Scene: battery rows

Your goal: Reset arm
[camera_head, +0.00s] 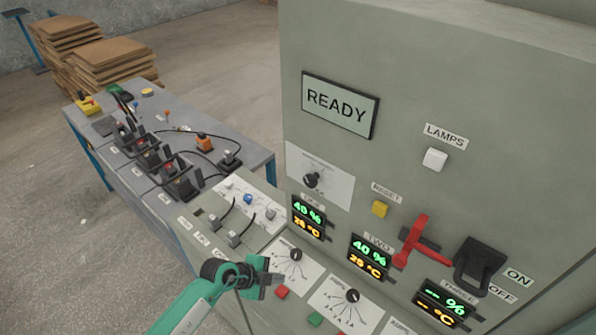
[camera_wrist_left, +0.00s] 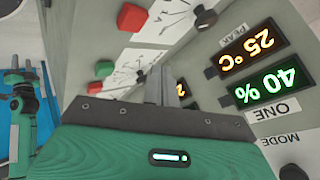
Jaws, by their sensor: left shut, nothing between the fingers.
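My left gripper (camera_head: 272,278) is in the head view, in front of the lower left of the grey control panel (camera_head: 400,60). Its fingers are shut with nothing between them. In the left wrist view the closed fingers (camera_wrist_left: 165,88) point toward the sloped desk of the panel, near a dial and the display marked ONE (camera_wrist_left: 262,80). I cannot tell whether the fingertips touch the desk. My right gripper is not clearly in either view.
The panel carries a READY screen (camera_head: 340,104), a yellow reset button (camera_head: 380,208), a red lever (camera_head: 412,240) and a black ON/OFF switch (camera_head: 478,265). At left, a table (camera_head: 245,150) holds several black battery holders with cables. Stacked boards (camera_head: 105,60) stand behind; the floor at left is clear.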

